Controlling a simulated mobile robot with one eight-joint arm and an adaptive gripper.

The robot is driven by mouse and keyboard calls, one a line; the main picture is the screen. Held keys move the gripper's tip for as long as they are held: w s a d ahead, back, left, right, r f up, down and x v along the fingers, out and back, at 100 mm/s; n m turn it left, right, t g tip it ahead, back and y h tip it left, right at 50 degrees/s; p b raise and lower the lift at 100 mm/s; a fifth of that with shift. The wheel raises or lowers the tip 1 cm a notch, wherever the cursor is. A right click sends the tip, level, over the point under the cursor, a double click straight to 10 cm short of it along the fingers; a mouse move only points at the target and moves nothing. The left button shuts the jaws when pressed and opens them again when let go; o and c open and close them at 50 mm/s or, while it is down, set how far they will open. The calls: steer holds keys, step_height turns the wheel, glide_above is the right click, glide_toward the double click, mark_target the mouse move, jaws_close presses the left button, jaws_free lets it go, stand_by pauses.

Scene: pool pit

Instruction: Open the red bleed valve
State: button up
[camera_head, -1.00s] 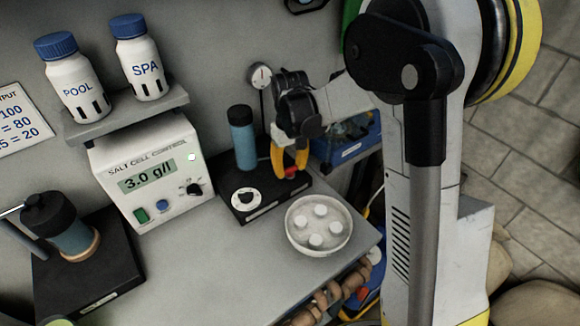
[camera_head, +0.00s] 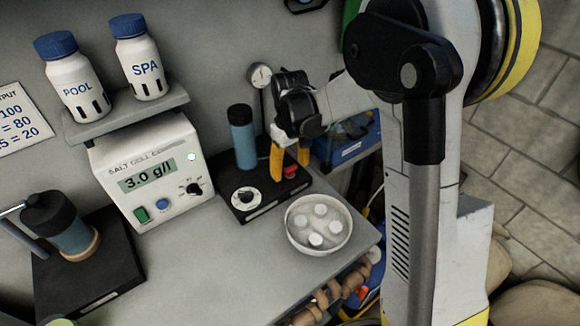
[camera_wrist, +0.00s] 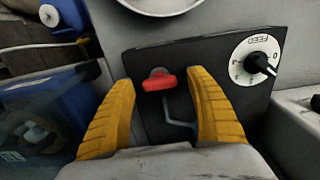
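The red bleed valve (camera_head: 291,172) is a small red handle on the black base plate (camera_head: 262,206) on the bench. In the wrist view the red valve (camera_wrist: 159,83) lies roughly crosswise at the end of a thin metal pipe. My gripper (camera_head: 289,168) has yellow fingers, pointing down at the valve in the head view. In the wrist view my gripper (camera_wrist: 161,80) is open, one finger on each side of the valve, with visible gaps. Nothing is held. How far the tips are from the plate is unclear.
A blue cylinder (camera_head: 242,138) and a white dial (camera_head: 245,198) stand on the same plate. A round gauge (camera_head: 260,75) rises behind. A dish of white tablets (camera_head: 319,250) sits in front. The salt cell control box (camera_head: 150,175) is to the left, a blue bin (camera_head: 347,148) to the right.

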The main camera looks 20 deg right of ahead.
steer(key=shift+r, duration=0.1)
step_height(320, 180, up, 12)
stand_by(0.5)
stand_by(0.4)
steer(key=s+r+m+t, duration=0.2)
steer(key=s+t, duration=0.5)
steer(key=s, duration=1.3)
steer(key=shift+m, duration=0.9)
